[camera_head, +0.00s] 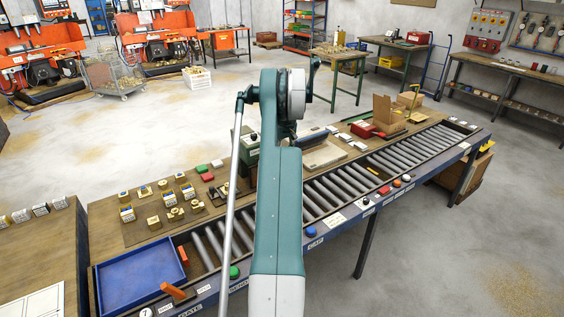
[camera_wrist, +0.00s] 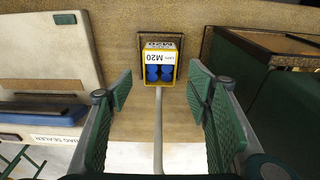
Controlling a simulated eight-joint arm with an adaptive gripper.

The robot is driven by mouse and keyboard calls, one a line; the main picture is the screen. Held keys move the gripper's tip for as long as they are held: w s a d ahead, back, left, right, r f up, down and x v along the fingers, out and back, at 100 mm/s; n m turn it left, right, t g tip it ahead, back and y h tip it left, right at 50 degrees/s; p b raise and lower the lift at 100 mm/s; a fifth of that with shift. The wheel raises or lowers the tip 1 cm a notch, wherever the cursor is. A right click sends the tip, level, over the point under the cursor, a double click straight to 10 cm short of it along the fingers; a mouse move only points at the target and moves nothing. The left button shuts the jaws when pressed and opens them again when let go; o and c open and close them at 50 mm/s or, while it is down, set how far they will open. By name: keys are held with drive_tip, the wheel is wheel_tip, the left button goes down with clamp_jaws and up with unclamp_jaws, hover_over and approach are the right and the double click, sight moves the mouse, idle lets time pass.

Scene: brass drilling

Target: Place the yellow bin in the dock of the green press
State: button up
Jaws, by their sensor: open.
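In the wrist view the yellow bin (camera_wrist: 178,62) stands upright on the brown bench, with an M20 label and blue parts inside. It overlaps a dark square frame (camera_wrist: 140,48) on the bench; I cannot tell whether it sits fully within it. My gripper (camera_wrist: 160,86) is open, its two green-padded fingers either side of the bin and apart from it. A dark green machine (camera_wrist: 265,100), perhaps the press, stands at the right. In the head view a green machine (camera_head: 245,143) shows partly behind my arm, which hides my gripper and the bin.
A bag sealer (camera_wrist: 50,75) stands at the left of the wrist view. A grey rod (camera_wrist: 158,125) runs from the bin towards me. In the head view, a roller conveyor (camera_head: 395,163) runs along the bench, with a blue tray (camera_head: 140,275) and several small parts at the left.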

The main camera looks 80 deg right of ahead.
drive_tip(key=shift+s+a+r, duration=0.15)
drive_tip(key=shift+r, duration=1.15)
drive_tip(key=shift+s+a+r, duration=0.1)
drive_tip(key=shift+r, duration=1.2)
